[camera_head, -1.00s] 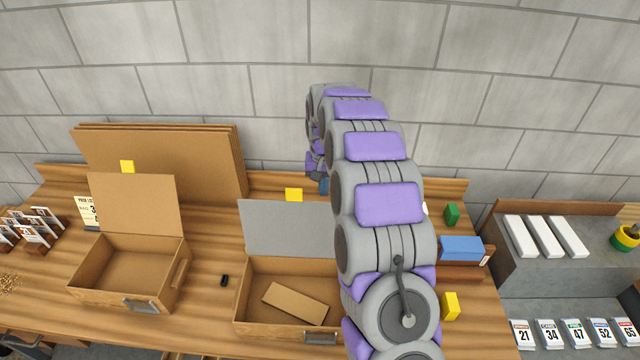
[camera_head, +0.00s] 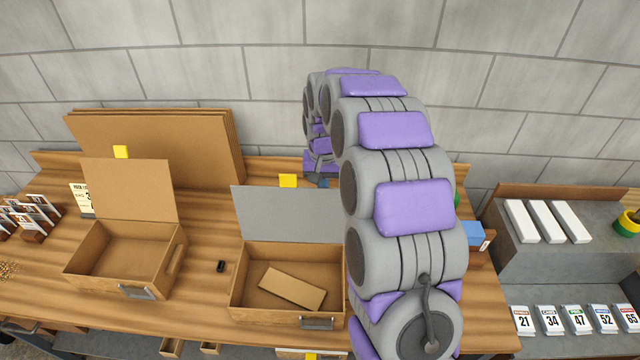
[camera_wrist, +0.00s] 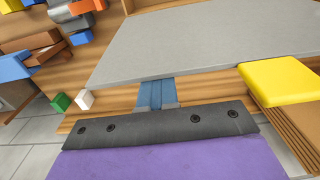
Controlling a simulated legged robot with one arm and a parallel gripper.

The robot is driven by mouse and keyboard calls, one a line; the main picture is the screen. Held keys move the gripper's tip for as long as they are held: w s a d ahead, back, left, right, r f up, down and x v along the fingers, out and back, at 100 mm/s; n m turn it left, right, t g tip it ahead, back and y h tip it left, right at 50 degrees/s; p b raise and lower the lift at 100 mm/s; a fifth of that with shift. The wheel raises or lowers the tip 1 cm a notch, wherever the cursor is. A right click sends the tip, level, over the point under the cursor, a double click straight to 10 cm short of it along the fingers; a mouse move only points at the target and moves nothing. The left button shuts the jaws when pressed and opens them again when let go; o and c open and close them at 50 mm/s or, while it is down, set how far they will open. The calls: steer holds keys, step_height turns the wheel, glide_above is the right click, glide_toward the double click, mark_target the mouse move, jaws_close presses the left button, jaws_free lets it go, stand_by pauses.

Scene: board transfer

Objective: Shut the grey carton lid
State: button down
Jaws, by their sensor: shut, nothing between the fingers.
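The grey carton lid (camera_head: 288,214) stands open and upright at the back of its brown carton (camera_head: 285,285) in the head view. A flat brown board (camera_head: 292,288) lies inside that carton. My gripper (camera_head: 319,182) is behind the lid near its top right, partly hidden by my arm. In the wrist view the lid (camera_wrist: 205,40) spans the upper middle as a broad grey panel. My gripper's blue fingers (camera_wrist: 157,94) are shut and empty, and their tips are close to the lid's edge. I cannot tell whether they touch it.
A yellow block (camera_head: 288,181) is by the lid's top edge; it is large at right in the wrist view (camera_wrist: 280,82). Another open carton (camera_head: 125,258) with a brown lid stands left. Brown boards (camera_head: 155,145) lean at the back. A small black object (camera_head: 221,266) lies between the cartons.

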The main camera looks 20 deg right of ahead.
steer(key=shift+s+a, duration=0.15)
steer(key=shift+s, duration=0.45)
steer(key=s+a+f+b, duration=0.1)
steer(key=s+a, duration=0.2)
steer(key=s, duration=0.2)
steer(key=shift+s+a+f, duration=0.2)
steer(key=shift+s, duration=0.1)
steer(key=shift+d, duration=0.25)
steer(key=shift+r, duration=0.1)
steer(key=shift+a+r+p, duration=0.1)
steer(key=shift+r+p, duration=0.5)
steer(key=shift+r, duration=1.8)
